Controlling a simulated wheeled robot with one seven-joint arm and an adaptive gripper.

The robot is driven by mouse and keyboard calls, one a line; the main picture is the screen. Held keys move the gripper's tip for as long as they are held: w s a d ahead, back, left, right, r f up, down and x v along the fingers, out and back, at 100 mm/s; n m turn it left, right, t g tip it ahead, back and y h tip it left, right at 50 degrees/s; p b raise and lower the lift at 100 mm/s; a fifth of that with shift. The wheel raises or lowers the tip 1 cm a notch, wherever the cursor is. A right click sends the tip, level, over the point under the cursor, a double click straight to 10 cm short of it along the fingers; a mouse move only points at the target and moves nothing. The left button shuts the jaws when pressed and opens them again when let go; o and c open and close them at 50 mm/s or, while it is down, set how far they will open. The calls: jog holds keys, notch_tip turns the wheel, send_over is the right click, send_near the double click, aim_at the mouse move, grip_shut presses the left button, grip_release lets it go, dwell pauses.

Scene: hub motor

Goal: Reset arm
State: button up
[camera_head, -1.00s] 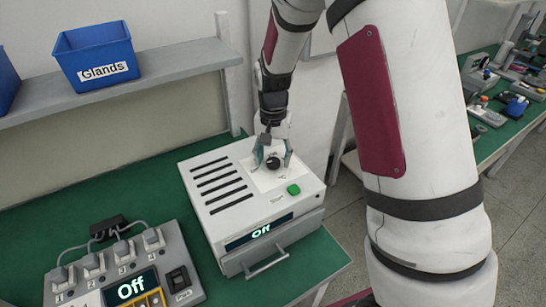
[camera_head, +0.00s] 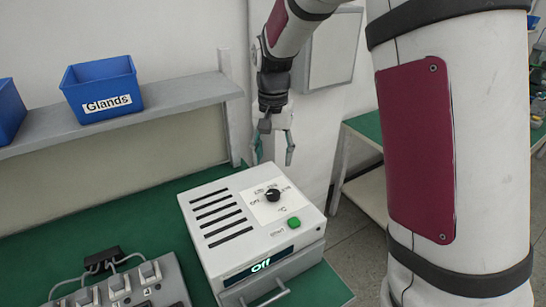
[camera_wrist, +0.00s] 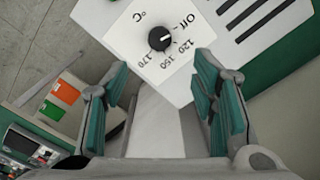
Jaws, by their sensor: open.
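My gripper (camera_head: 273,150) is open and empty, hanging above the back edge of a white heater box. In the wrist view its two green fingers (camera_wrist: 165,105) stand wide apart with nothing between them. The white box (camera_head: 262,225) sits on the green bench and its display reads "Off". Its black knob (camera_head: 272,195) is uncovered and apart from my fingers. The knob also shows in the wrist view (camera_wrist: 160,39), with "Off", 120, 150 and 170 marked around it.
A green button (camera_head: 294,222) is on the box top. A grey switch panel (camera_head: 125,288) stands at the lower left. A blue "Glands" bin (camera_head: 103,90) sits on a shelf (camera_head: 190,93) at the left. Another bench (camera_head: 365,125) is behind my arm at the right.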

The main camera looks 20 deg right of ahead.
jog(key=s+r+n+t, duration=0.3)
jog(key=s+r, duration=0.9)
jog(key=s+r+n+t, duration=0.1)
jog(key=s+n+t, duration=0.1)
jog(key=s, duration=1.1)
jog(key=shift+s+r+n+t, duration=0.2)
jog(key=shift+n+t, duration=0.1)
jog(key=shift+n, duration=0.5)
